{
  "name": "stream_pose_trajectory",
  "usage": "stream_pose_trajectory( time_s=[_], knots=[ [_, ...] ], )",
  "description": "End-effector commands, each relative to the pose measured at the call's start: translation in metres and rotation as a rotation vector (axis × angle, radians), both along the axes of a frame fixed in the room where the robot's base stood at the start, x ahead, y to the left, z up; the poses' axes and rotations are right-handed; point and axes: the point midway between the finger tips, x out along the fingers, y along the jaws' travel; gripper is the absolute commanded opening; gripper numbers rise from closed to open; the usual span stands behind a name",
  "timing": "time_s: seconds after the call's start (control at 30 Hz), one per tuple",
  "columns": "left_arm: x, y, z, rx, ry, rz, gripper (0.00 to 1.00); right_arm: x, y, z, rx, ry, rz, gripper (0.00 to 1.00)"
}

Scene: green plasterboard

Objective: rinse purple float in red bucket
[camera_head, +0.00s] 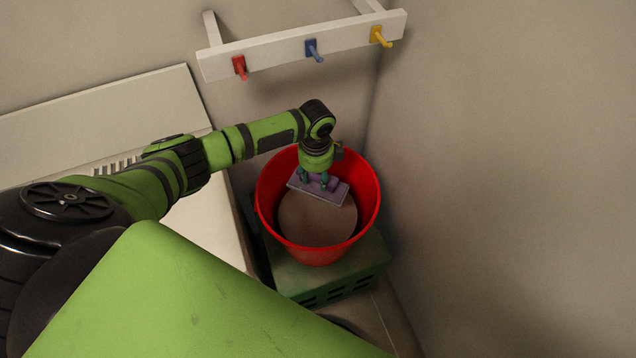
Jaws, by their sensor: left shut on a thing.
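The purple float (330,194) is a flat rectangular board inside the mouth of the red bucket (267,208). My left gripper (316,180) is shut on it from above and hides part of its top. The float is tilted a little and lies over the brownish surface (312,222) in the bucket; I cannot tell whether it touches that surface. My right gripper is not in view.
The bucket stands on a green crate (352,278) in the corner, close to the right wall. Above it, a white rail (280,50) carries a red hook (240,67), a blue hook (314,50) and a yellow hook (380,37). A pale bench (215,230) stands at left.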

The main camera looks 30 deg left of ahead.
Motion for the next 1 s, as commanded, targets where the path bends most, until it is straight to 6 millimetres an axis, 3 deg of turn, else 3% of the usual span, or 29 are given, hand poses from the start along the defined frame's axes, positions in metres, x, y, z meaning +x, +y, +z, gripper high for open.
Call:
stream_pose_trajectory(
  time_s=[0.37,0.83,1.0],
  knots=[
    [0.0,0.0,0.002,0.0,-0.001,0.0,0.06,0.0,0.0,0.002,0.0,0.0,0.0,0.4],
    [0.0,0.0,0.046,0.0,0.0,0.0,0.06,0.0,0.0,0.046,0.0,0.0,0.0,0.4],
    [0.0,0.0,0.052,0.0,0.0,0.0,0.06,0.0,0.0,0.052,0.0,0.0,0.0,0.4]
  ],
)
